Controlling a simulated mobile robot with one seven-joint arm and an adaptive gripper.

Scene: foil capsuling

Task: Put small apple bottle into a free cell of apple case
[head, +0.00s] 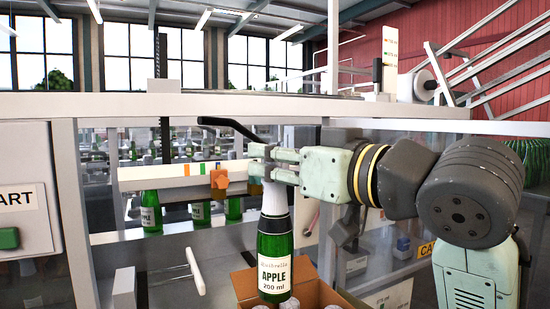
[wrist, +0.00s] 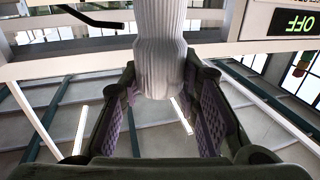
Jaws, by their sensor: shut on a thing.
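The small apple bottle (head: 275,249) is dark green glass with a white foil neck and a label reading "APPLE 200 ml". It hangs upright in the head view. My gripper (head: 272,168) is shut on its foil-covered neck. In the wrist view the white foil neck (wrist: 161,50) stands between my two fingers (wrist: 163,105). The apple case (head: 237,278) is an open cardboard box below and around the bottle's lower end in the picture. Pale bottle tops (head: 290,303) show in it at the front. The case's cells and the gap under the bottle are mostly hidden.
Several green bottles (head: 151,213) stand on the machine's line behind, to the left. A white handle (head: 195,271) juts out left of the case. A grey machine frame (head: 66,190) and a START panel (head: 22,205) are at the far left. Many green bottles (head: 533,160) stand far right.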

